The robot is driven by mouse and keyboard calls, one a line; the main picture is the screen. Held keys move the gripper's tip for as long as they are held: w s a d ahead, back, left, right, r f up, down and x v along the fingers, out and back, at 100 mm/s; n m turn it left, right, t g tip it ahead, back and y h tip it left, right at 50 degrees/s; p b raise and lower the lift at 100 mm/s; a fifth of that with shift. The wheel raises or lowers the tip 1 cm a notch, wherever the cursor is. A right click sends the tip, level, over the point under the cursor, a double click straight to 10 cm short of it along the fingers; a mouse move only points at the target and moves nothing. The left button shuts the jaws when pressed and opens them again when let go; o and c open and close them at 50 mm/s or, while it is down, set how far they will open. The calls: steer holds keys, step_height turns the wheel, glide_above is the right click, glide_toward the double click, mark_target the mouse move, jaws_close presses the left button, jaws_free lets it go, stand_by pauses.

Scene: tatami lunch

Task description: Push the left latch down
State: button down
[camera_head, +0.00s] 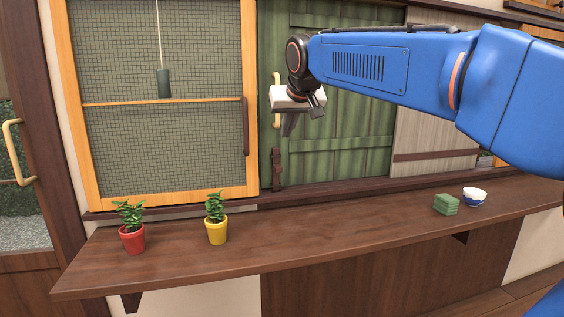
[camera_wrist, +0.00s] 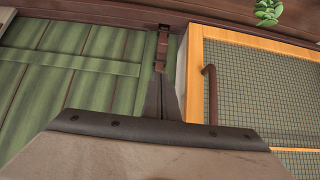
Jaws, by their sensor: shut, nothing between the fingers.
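A dark brown latch (camera_head: 277,172) sits at the lower left edge of the green plank shutter (camera_head: 335,140), just above the dark sill. It also shows in the wrist view, upside down, at the top middle as a narrow brown strip, the latch (camera_wrist: 162,48). My gripper (camera_head: 287,130) is shut and empty, in front of the shutter and higher than the latch in the head view. In the wrist view my gripper (camera_wrist: 168,88) has its fingers together, pointing toward the latch. I see a gap between them but cannot tell its depth.
An orange-framed mesh screen (camera_head: 250,140) with a brown handle (camera_head: 245,125) stands left of the latch. Below, a wooden counter (camera_head: 330,230) holds a red pot (camera_head: 132,240), a yellow pot (camera_head: 217,232), green blocks (camera_head: 446,205) and a bowl (camera_head: 475,197). The counter's middle is clear.

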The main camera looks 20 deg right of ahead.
stand_by(0.3)
glide_above(278, 166)
steer(key=s, duration=0.4)
step_height(278, 166, down, 7)
steer(key=f, duration=0.4)
steer(key=shift+w, duration=0.2)
steer(key=shift+f, duration=1.95)
